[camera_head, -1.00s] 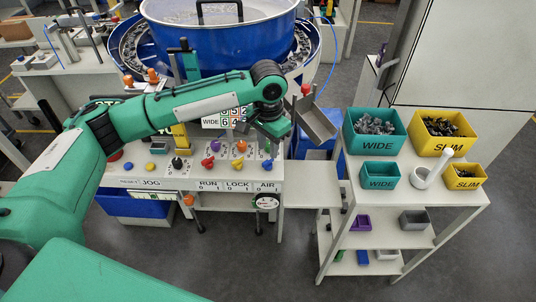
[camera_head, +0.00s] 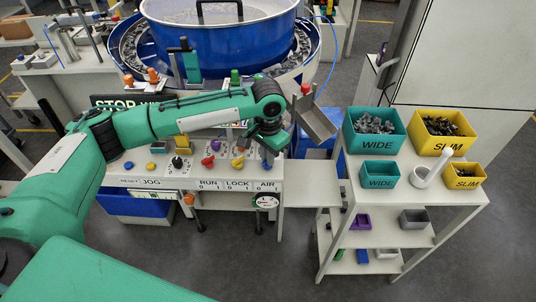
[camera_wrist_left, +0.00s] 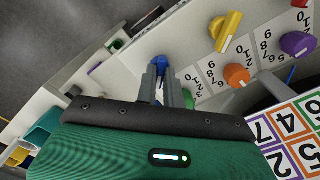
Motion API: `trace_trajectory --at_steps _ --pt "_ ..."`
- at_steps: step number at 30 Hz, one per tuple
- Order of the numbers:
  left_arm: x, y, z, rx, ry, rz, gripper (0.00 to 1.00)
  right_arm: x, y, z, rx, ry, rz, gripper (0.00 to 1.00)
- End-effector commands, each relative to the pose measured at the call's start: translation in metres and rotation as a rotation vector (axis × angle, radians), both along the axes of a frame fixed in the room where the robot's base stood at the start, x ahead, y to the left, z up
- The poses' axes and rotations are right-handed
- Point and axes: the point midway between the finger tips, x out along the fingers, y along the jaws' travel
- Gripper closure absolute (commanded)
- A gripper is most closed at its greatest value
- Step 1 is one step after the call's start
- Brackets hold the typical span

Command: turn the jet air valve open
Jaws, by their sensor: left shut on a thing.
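The jet air valve appears to be the blue knob (camera_head: 266,164) above the AIR 0 1 label at the right end of the control panel. It also shows in the left wrist view as a blue piece (camera_wrist_left: 158,61) at the far end of the fingers. My left gripper (camera_head: 267,152) points down at this knob in the head view, its fingers largely hidden by the wrist. In the left wrist view the two narrow grey fingers (camera_wrist_left: 161,82) are close together on the blue knob. The knob's exact angle is hard to read. My right gripper is out of view.
A yellow knob (camera_head: 237,162) and a red knob (camera_head: 208,161) sit left of the blue one. An orange dial (camera_wrist_left: 236,75) and a purple dial (camera_wrist_left: 297,43) are close by. A metal chute (camera_head: 318,124) and the blue bowl (camera_head: 225,45) stand behind.

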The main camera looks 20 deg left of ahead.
Motion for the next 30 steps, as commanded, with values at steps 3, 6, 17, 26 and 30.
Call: trace_trajectory --at_steps 3,6,17,26,30 --pt "0.000 0.000 0.001 0.000 0.000 -0.010 1.00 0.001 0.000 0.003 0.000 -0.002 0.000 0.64" --pt "0.000 0.000 0.003 0.000 0.001 -0.034 1.00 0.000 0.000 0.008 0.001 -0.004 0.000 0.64" --pt "-0.001 0.000 0.007 0.000 0.004 -0.267 1.00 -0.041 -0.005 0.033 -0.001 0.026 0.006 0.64" --pt "0.000 0.000 0.006 0.000 0.002 -0.552 1.00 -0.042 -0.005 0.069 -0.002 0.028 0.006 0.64" --pt "0.000 0.000 0.006 -0.001 0.002 -0.685 1.00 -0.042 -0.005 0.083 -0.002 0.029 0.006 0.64"
